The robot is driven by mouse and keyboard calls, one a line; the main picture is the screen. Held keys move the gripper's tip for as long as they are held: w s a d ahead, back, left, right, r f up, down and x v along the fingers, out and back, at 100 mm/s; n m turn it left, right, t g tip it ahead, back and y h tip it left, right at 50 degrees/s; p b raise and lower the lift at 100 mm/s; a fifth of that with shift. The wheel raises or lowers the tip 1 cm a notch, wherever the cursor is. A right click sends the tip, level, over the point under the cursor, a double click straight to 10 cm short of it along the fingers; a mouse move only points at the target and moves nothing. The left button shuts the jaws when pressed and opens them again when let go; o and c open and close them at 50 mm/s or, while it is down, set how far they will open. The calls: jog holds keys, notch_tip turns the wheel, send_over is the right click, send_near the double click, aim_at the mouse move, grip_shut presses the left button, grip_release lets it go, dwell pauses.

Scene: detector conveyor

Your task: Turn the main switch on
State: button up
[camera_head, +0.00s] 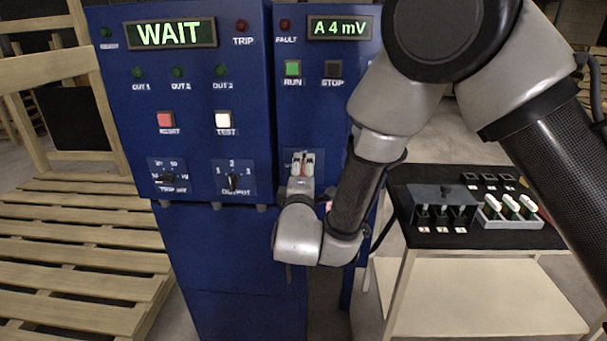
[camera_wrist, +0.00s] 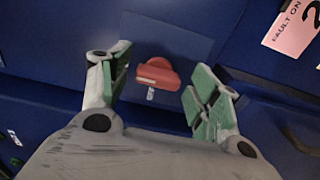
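The main switch appears to be the red knob (camera_wrist: 158,72) on a blue panel plate in the wrist view. A small white mark shows just below it. My gripper (camera_wrist: 163,62) is open, with one green-padded finger on each side of the knob. A gap shows between the knob and each finger, and nothing is held. In the head view my gripper (camera_head: 303,163) is at the lower part of the right blue panel, below the RUN and STOP buttons. My gripper and wrist mostly hide the switch there.
The left blue panel (camera_head: 195,95) has a WAIT display (camera_head: 170,33), lamps, buttons and two selectors. A pink tag (camera_wrist: 295,28) reading "FAULT ON" is at the wrist view's upper right. A cart (camera_head: 480,238) with black and white holders stands at right; wooden pallets (camera_head: 75,250) lie at left.

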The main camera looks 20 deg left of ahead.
jog(key=v, duration=1.2)
dwell(0.3)
